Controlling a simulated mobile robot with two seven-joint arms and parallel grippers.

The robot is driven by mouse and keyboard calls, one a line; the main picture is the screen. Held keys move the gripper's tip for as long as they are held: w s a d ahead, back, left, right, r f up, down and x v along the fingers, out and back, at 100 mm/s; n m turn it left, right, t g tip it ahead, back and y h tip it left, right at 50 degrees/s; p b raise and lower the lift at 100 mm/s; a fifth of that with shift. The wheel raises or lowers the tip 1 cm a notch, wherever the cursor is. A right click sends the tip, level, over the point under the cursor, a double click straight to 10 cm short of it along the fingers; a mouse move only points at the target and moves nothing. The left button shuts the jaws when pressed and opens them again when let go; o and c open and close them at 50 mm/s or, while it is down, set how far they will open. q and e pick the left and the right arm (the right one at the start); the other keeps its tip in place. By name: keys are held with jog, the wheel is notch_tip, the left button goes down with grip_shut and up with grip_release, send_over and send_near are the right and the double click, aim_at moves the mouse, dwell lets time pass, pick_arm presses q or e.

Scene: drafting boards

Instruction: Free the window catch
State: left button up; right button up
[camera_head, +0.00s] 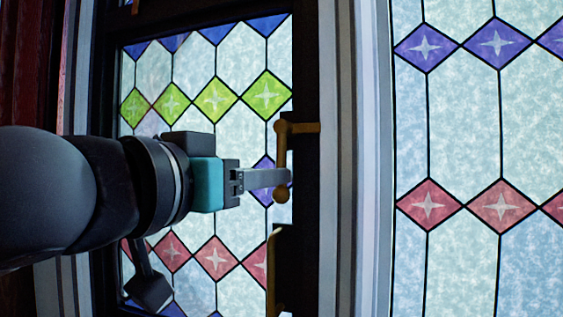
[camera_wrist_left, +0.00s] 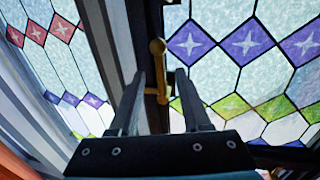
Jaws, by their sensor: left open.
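The window catch (camera_head: 282,150) is a brass-coloured handle on the dark window frame, with a vertical lever ending in a round knob and a short arm at its top pointing right. My left gripper (camera_head: 284,178) comes in from the left, its fingertips at the lower part of the lever, just above the knob. In the left wrist view the catch (camera_wrist_left: 158,62) shows between the two spread fingers of the left gripper (camera_wrist_left: 160,76), with a gap on each side. I cannot tell whether a finger touches it. My right gripper is not in view.
A second brass piece (camera_head: 273,262) runs down the frame below the catch. The leaded window pane (camera_head: 195,140) with coloured diamonds lies close behind my gripper. Grey vertical trim (camera_head: 372,160) and another patterned pane (camera_head: 463,130) stand to the right.

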pick_arm(q)
jog(key=p+x, duration=0.1)
jog(key=x, duration=0.5)
grip_shut()
dwell(0.3)
dwell(1.1)
